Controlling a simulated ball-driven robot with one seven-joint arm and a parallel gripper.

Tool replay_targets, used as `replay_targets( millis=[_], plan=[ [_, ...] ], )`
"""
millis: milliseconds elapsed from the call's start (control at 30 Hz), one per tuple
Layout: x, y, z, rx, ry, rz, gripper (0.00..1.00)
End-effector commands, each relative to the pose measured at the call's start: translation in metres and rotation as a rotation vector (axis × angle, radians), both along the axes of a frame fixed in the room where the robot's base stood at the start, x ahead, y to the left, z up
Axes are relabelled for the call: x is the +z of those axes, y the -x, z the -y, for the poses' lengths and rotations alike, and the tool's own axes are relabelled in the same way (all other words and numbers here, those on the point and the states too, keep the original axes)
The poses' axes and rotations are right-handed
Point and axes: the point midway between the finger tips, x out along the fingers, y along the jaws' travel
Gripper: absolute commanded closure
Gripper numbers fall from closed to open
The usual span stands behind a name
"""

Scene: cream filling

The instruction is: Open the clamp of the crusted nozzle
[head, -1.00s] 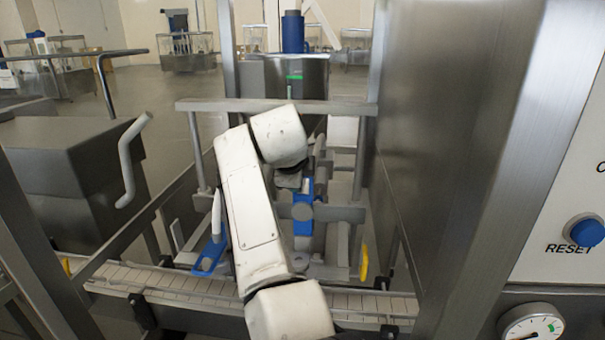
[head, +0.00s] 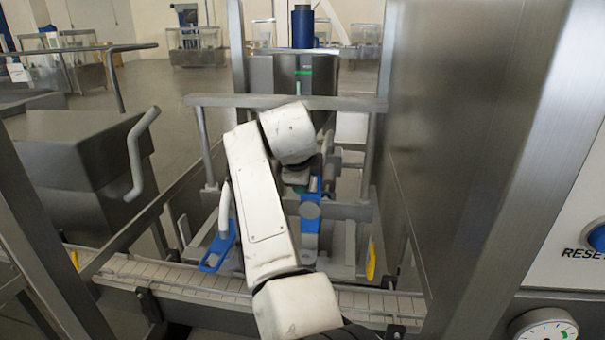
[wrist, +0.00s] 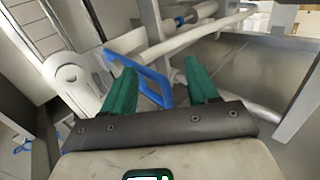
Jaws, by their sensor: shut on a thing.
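My gripper (wrist: 162,88) shows in the wrist view with two green fingers, a gap between them. A blue loop-shaped clamp handle (wrist: 152,76) lies between the fingers, and the gripper is shut on it. In the head view, my white arm reaches into the machine frame, and its gripper end is mostly hidden behind the last arm link. A blue clamp part (head: 311,206) stands just beside and below that end. Another blue part (head: 217,252) is left of my arm, tilted. I cannot make out the nozzle's crust in either view.
A conveyor (head: 165,275) runs across below the nozzles. A grey crossbar (head: 225,101) spans above them. A steel wall (head: 450,110) closes off the right side, and a panel with a blue reset button (head: 597,238) stands at far right. Yellow knob (head: 371,260) is lower right.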

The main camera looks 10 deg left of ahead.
Motion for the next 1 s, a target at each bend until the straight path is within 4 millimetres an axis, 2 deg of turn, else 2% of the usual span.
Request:
replay_targets(
  millis=[33,567,767,1000],
  plan=[
    [-0.001,-0.005,0.006,-0.007,-0.004,0.011,0.64],
    [0.009,-0.002,0.006,-0.008,-0.004,0.022,0.64],
    [0.028,0.016,0.005,-0.008,-0.006,0.027,0.64],
    [0.059,0.051,0.001,-0.003,-0.005,0.015,0.64]
  ],
)
